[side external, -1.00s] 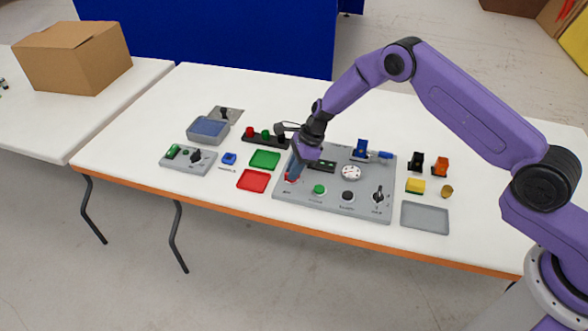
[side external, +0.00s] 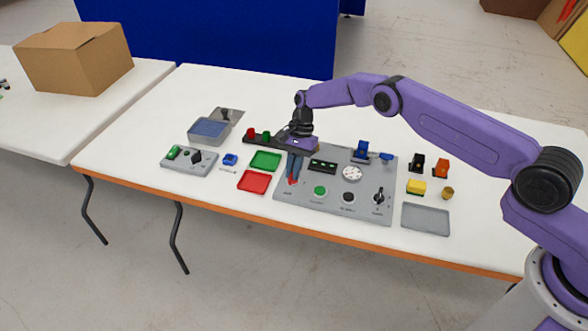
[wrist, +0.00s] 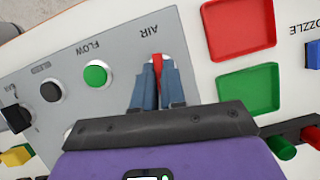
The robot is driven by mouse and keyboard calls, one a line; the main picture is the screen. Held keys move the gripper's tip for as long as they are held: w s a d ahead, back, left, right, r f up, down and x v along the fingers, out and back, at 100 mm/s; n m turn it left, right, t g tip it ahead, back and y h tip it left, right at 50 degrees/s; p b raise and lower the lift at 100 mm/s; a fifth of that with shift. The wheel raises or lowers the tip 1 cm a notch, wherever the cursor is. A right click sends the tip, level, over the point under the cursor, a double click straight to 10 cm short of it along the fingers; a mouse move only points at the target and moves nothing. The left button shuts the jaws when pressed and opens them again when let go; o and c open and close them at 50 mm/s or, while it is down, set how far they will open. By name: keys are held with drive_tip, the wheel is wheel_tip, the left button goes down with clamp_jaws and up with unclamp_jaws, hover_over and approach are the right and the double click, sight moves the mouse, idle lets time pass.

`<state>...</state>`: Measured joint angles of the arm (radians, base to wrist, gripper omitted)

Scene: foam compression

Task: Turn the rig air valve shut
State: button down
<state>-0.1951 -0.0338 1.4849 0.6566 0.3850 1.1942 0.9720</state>
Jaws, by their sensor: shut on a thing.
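The grey rig panel (side external: 330,178) lies on the white table. Its air valve has a red handle (side external: 292,181) at the panel's left side; in the wrist view the red handle (wrist: 157,66) stands by the label "AIR". My gripper (side external: 294,174) points down at the valve. Its blue fingers (wrist: 157,82) are shut on the red handle, one on each side, and hide part of it. Which valve setting the handle points to cannot be told.
The panel also bears a green button (side external: 320,191), a black button (side external: 348,197), a black knob (side external: 379,196), a white disc (side external: 352,173) and a blue part (side external: 361,150). Red (side external: 253,181) and green (side external: 265,160) trays lie just left; a grey tray (side external: 426,218) lies right.

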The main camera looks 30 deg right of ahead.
drive_tip(key=shift+n+g+h, duration=0.3)
drive_tip(key=shift+n, duration=0.6)
drive_tip(key=c, duration=1.2)
unclamp_jaws()
drive_tip(key=v, duration=0.7)
drive_tip(key=shift+r, duration=0.2)
drive_tip(key=shift+w+d, duration=0.1)
